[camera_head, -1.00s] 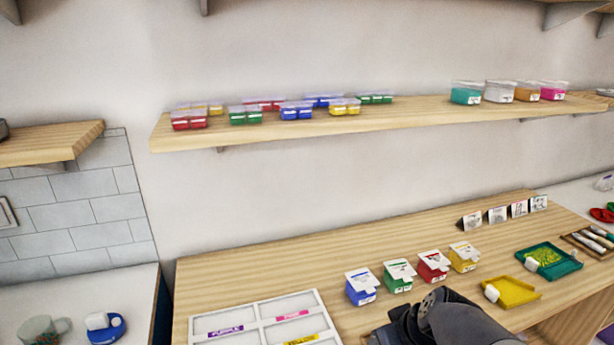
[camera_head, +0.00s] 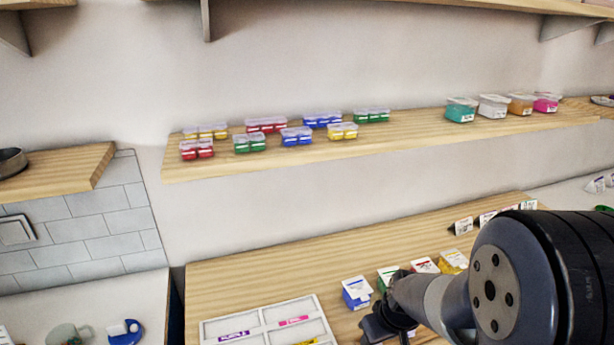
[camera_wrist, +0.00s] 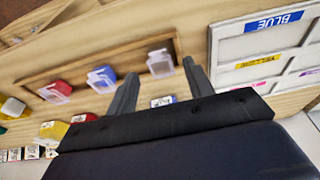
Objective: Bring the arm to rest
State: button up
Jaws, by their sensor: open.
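My gripper (camera_wrist: 160,93) shows in the wrist view with its two dark fingers apart and nothing between them. My dark arm (camera_head: 470,290) fills the lower right of the head view, over the wooden bench. The fingertips cannot be made out in the head view.
A white sorting tray (camera_head: 262,313) with colour labels lies on the bench left of my arm. Small boxes, one of them blue (camera_head: 357,292), stand close to the arm. A wall shelf (camera_head: 300,153) holds several bead boxes.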

jog(key=shift+w+a+r+g+h+p, duration=0.25)
jog(key=shift+g+p, duration=0.4)
jog(key=shift+p, duration=0.85)
jog(key=shift+w+r+g+h+p, duration=0.3)
jog(key=shift+g+p, duration=0.35)
jog(key=shift+p, duration=0.8)
jog(key=shift+w+r, duration=0.1)
jog(key=shift+r, duration=0.05)
notch_tip(320, 180, up, 8)
jog(key=b, duration=0.1)
